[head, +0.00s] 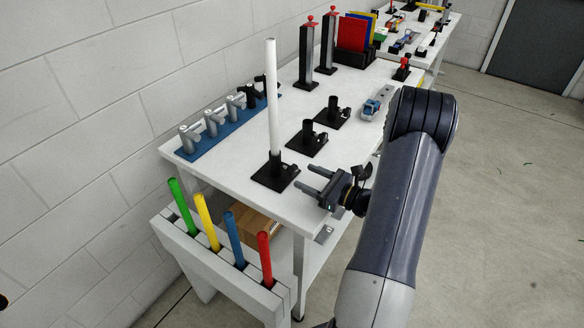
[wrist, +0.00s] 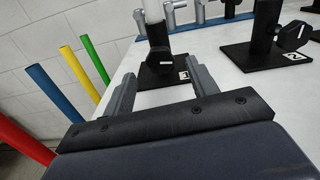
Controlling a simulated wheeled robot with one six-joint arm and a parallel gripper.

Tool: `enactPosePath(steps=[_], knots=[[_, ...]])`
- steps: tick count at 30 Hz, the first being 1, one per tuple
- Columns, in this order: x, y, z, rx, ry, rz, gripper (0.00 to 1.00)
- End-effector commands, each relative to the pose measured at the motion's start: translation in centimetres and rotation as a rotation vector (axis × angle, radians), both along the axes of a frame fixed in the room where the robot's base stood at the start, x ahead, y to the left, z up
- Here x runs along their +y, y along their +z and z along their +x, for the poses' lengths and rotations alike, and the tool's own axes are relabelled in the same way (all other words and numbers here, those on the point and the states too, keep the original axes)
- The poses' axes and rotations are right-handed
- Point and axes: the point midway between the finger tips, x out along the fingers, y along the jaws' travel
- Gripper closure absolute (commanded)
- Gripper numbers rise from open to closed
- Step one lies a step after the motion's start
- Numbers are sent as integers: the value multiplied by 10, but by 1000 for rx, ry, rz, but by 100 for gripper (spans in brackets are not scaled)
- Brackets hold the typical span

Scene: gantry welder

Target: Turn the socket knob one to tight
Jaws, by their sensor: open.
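Socket one (head: 268,180) is a black base and post on the near end of the white table, with a tall white tube (head: 272,95) standing upright in it. Its black knob (wrist: 160,60) shows in the wrist view beside the label "1" (wrist: 184,74). My gripper (head: 303,176) is open and empty at the table's near edge, its fingers pointing toward socket one. In the wrist view the knob lies beyond and between the two fingertips (wrist: 162,75), apparently apart from them. The knob's exact angle is hard to read.
Socket two (head: 307,140) and another socket (head: 333,116) stand farther back without tubes. A blue rack (head: 205,143) with grey clamps lies along the wall. A white rack (head: 215,262) with green, yellow, blue and red rods stands at the near left.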

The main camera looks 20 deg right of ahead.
Motion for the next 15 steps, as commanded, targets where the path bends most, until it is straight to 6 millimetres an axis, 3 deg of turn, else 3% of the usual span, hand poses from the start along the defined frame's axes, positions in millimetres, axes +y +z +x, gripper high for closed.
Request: enactPosePath(steps=[7,15], knots=[[24,1,34,-1,3,0,45],[34,0,50,0,1,-1,45]])
